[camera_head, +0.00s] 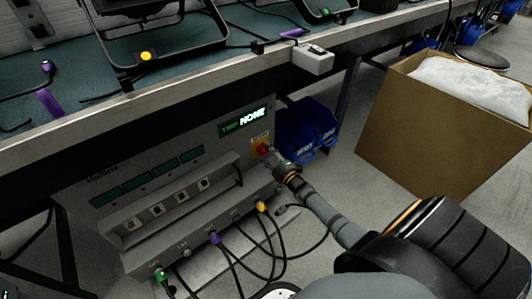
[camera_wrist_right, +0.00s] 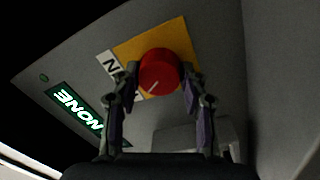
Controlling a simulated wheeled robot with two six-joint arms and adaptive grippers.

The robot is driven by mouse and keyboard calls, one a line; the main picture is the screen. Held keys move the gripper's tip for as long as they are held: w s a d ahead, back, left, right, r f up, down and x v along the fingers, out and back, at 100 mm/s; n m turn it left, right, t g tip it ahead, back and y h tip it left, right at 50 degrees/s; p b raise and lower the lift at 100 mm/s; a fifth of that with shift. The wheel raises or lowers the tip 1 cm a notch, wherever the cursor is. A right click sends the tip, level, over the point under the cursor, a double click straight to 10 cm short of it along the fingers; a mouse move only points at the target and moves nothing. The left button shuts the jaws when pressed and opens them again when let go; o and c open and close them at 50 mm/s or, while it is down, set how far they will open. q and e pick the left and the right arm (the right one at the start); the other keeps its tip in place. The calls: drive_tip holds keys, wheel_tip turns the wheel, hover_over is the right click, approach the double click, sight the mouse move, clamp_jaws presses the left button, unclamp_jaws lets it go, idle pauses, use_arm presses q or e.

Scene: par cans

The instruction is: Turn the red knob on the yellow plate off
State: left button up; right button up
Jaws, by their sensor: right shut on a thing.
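The red knob (camera_wrist_right: 158,72) sits on the yellow plate (camera_wrist_right: 182,38) on the front of a grey test unit. In the right wrist view a white pointer line on the knob points toward the lower left. My right gripper (camera_wrist_right: 157,80) has one finger on each side of the knob and is shut on it. In the head view the knob (camera_head: 264,148) and the plate (camera_head: 259,141) are small and partly hidden by my right gripper (camera_head: 277,158). My left gripper is not in view.
The unit's green display (camera_head: 244,120) reads "NONE". Cables with coloured plugs (camera_head: 215,238) hang from the unit's lower front. A workbench edge (camera_head: 190,80) runs above it. Blue bins (camera_head: 310,125) and a cardboard box (camera_head: 430,130) stand to the right.

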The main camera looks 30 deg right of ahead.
drive_tip(key=shift+n, duration=1.6)
drive_tip(key=o, duration=1.2)
drive_tip(key=shift+c, duration=0.2)
drive_tip(key=s, duration=1.2)
drive_tip(key=shift+d+f, duration=0.4)
drive_tip(key=shift+d, duration=0.05)
